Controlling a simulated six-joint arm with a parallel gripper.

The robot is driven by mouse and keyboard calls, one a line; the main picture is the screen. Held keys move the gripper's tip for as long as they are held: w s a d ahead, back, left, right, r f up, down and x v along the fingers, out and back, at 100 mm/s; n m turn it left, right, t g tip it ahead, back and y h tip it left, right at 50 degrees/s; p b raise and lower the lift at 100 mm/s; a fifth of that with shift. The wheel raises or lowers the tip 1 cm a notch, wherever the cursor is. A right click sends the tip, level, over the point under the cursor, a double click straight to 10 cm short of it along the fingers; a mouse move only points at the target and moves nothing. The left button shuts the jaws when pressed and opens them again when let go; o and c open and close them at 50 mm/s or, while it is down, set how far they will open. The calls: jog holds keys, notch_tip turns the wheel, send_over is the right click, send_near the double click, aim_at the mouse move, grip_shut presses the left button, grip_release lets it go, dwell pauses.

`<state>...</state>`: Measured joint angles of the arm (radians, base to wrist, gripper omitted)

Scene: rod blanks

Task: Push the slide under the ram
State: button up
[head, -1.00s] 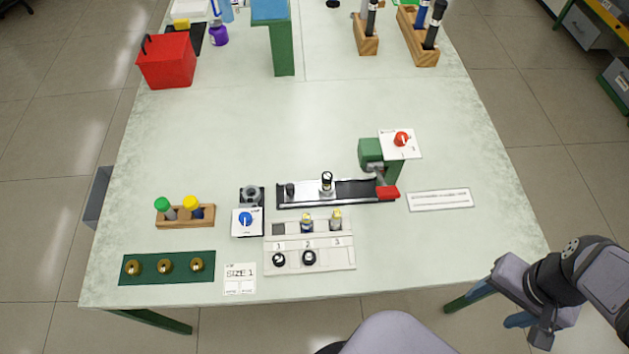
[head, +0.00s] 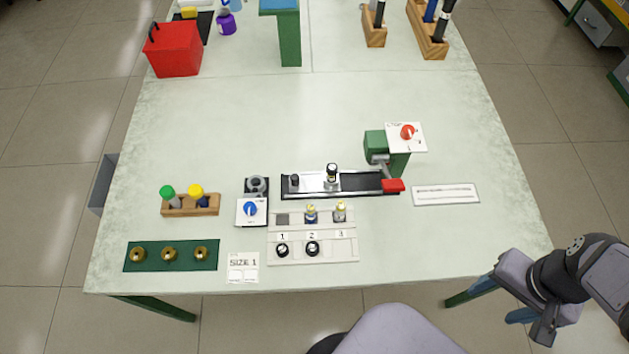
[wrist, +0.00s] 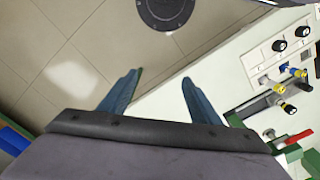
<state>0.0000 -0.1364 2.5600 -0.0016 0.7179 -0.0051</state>
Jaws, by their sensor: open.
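The slide (head: 312,182) is a pale plate on a black track (head: 357,183), at the track's left part. A small dark knob (head: 294,180) stands at its left end, and an upright black-and-silver piece (head: 332,175) stands near its right end. The green press with the ram (head: 379,160) stands over the track's right end, clear of the slide. A red lever (head: 393,186) juts out at its front. My gripper is open and empty in the wrist view (wrist: 151,92), over the table's edge, well away from the slide. In the head view my arm is at the lower right.
A white numbered rack (head: 345,248) lies in front of the track. A blue-knob device (head: 251,211) stands to its left, and a red-knob panel (head: 405,137) is by the press. A label plate (head: 446,194) lies to the right.

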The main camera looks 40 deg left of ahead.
jog(key=shift+w, duration=0.1)
jog(key=c, duration=0.5)
jog(key=w+a+n+t+y+b, duration=0.1)
jog(key=w+a+n+t+b, duration=0.1)
jog(key=w+a, duration=0.55)
jog(key=w+a+n+t+y+b, duration=0.1)
jog(key=w+a+n+t, duration=0.2)
jog(key=a, duration=0.7)
jog(key=w+a+r+n+t+y+b, duration=0.1)
jog(key=w+a+y+b, duration=0.15)
jog(key=a, duration=0.85)
jog(key=n+g+y+b, duration=0.3)
jog(key=n+y, duration=0.1)
jog(key=n, duration=0.4)
send_over(295, 177)
jog(key=s+d, duration=0.2)
jog(key=d, duration=0.3)
notch_tip(295, 177, down, 16)
jog(key=r, duration=0.1)
jog(key=shift+p+x, duration=1.3)
jog(key=shift+x, duration=2.6)
jog(key=shift+w+t, duration=0.1)
jog(key=shift+t, duration=0.2)
